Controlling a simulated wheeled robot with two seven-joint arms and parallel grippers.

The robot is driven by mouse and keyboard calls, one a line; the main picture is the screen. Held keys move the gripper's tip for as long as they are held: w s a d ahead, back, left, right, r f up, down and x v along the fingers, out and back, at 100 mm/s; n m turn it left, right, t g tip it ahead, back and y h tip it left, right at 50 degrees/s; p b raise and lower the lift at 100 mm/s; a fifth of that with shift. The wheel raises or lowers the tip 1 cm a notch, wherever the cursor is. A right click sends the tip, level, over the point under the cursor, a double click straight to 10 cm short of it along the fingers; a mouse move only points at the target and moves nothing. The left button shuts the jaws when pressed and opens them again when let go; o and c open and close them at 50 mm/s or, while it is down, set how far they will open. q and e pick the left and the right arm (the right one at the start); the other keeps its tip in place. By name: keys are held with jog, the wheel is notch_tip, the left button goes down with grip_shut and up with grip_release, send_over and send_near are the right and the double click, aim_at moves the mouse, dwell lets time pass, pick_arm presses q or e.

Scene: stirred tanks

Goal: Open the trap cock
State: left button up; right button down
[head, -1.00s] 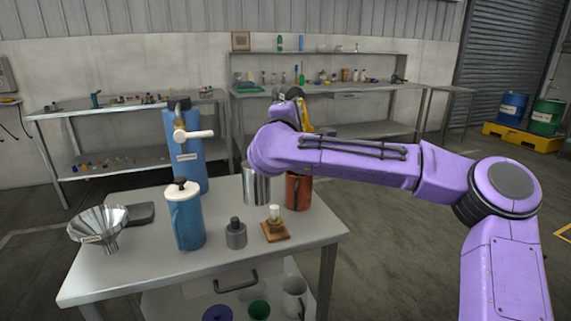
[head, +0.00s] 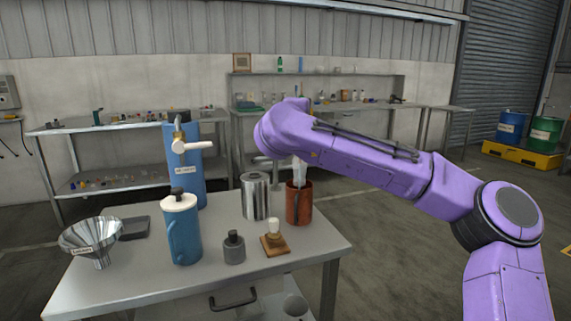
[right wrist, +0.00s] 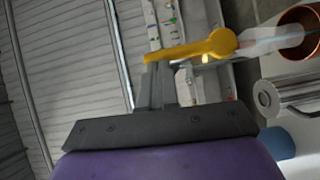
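A tall blue cylinder (head: 188,187) stands at the table's back left. A brass cock with a white handle (head: 193,146) is on its upper front; the handle points sideways to the right. My right gripper (right wrist: 155,72) is away from it, to the right, and hidden behind my purple arm in the head view. In the right wrist view its fingers are close together at the end of a yellow handle (right wrist: 195,48). A pale translucent part (right wrist: 270,38) extends from this handle to the copper cup (head: 299,207); it also shows at the cup's mouth in the head view (head: 299,173). My left gripper is not in view.
A steel canister (head: 255,199) stands beside the copper cup. A blue jug with a white lid (head: 182,235), a grey bottle (head: 234,250), a wooden block (head: 274,245) and a steel funnel (head: 90,238) stand on the table (head: 140,280). The front of the tabletop is clear.

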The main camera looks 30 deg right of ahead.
jog(key=w+a+b+v, duration=0.2)
jog(key=b+v, duration=0.2)
jog(key=v, duration=0.8)
jog(key=shift+s+a+f, duration=0.2)
jog(key=shift+a+f, duration=0.1)
jog(key=shift+a, duration=0.05)
